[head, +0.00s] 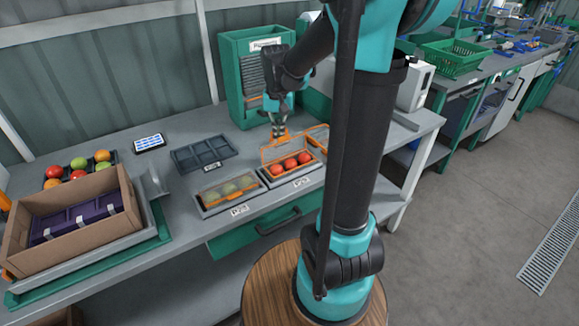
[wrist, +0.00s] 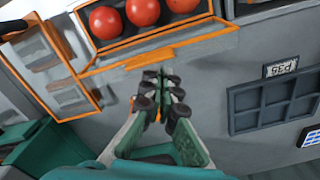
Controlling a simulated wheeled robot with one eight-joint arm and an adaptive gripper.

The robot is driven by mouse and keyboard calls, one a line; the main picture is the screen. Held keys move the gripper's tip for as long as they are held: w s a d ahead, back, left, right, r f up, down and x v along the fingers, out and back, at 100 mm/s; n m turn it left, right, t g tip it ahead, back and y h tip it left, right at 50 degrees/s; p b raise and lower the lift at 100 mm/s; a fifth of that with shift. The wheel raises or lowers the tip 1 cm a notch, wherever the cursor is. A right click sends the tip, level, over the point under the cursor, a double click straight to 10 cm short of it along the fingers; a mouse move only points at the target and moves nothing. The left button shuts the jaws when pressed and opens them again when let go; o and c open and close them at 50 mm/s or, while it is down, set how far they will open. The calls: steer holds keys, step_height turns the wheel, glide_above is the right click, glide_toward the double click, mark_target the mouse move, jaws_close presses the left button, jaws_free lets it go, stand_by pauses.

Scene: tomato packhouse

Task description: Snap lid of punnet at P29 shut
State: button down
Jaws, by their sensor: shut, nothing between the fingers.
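An orange-rimmed punnet (head: 290,172) holds red tomatoes, and its clear, orange-framed lid (head: 318,131) stands open at its back. The label (head: 301,182) in front of the punnet is too small to read surely.
A closed punnet (head: 228,191) with greenish fruit sits left of the open one. An empty dark compartment tray (head: 203,153) lies behind. A green dispenser cabinet (head: 238,75) stands at the back.

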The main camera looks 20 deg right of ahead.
steer(key=shift+s+d+r, duration=0.15)
steer(key=shift+s+d, duration=0.05)
steer(key=shift+s, duration=0.4)
steer(key=shift+s+d+r, duration=0.15)
steer(key=shift+s+d, duration=0.05)
steer(key=shift+s, duration=0.35)
steer(key=shift+r, duration=4)
